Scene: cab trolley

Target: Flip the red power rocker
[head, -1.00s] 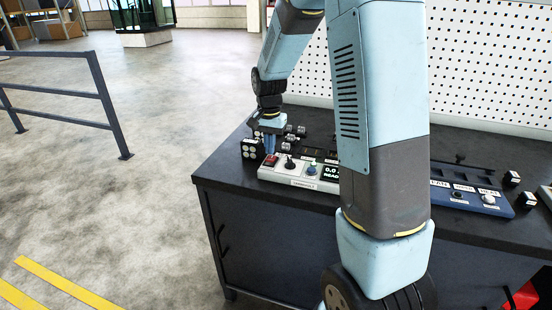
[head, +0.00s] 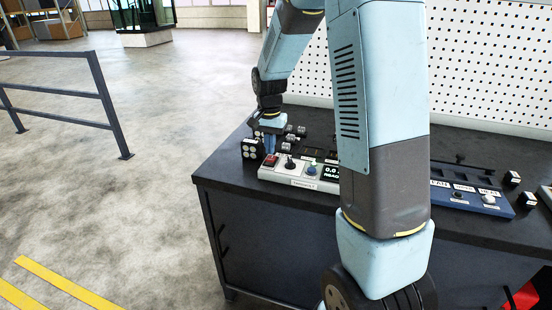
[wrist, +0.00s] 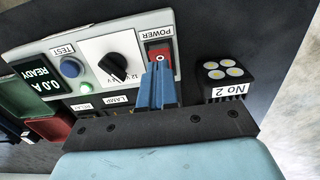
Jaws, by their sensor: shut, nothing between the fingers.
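The red power rocker (wrist: 159,52) is set in the light grey panel unit (wrist: 90,55), beside the POWER label, with a white round mark showing on it. In the head view the red rocker (head: 271,160) sits at the panel's left end. My gripper (wrist: 160,66) has its blue fingers shut together with nothing between them, and the tips overlap the rocker's lower edge in the wrist view. In the head view my gripper (head: 270,146) is just behind and above the rocker. Whether the tips touch it I cannot tell.
The panel also bears a black knob (wrist: 118,67), a blue TEST button (wrist: 70,67) and a display reading 0.0 A READY (wrist: 34,77). A black No 2 lamp block (wrist: 226,80) stands close beside the fingers. A blue panel (head: 470,195) lies farther right on the bench.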

